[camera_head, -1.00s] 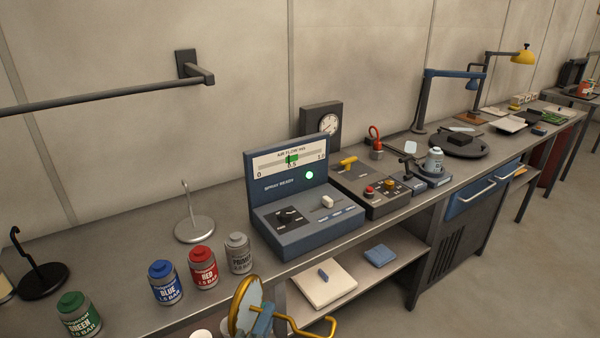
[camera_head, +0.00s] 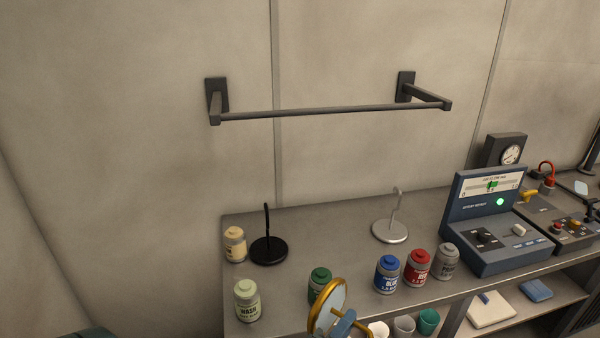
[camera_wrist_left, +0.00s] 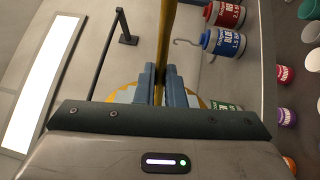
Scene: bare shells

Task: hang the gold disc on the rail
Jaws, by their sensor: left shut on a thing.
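The gold disc (camera_head: 316,324) shows at the bottom of the head view, tilted, with a gold rim and a pale face. My left gripper (camera_head: 343,325), with blue-grey fingers, is at the disc. In the left wrist view the fingers (camera_wrist_left: 158,85) are shut on the disc's gold stem (camera_wrist_left: 166,30), and parts of its rim show behind them. The dark rail (camera_head: 330,110) is fixed to the wall on two brackets, above and apart from the disc. It also shows in the left wrist view (camera_wrist_left: 103,58). My right gripper is not in view.
A black disc with a hook (camera_head: 269,251) and a silver one (camera_head: 390,232) rest on the bench (camera_head: 330,220). Several paint cans, including green (camera_head: 320,285) and blue (camera_head: 387,273), line its front. A blue control box (camera_head: 490,235) stands right. The wall around the rail is clear.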

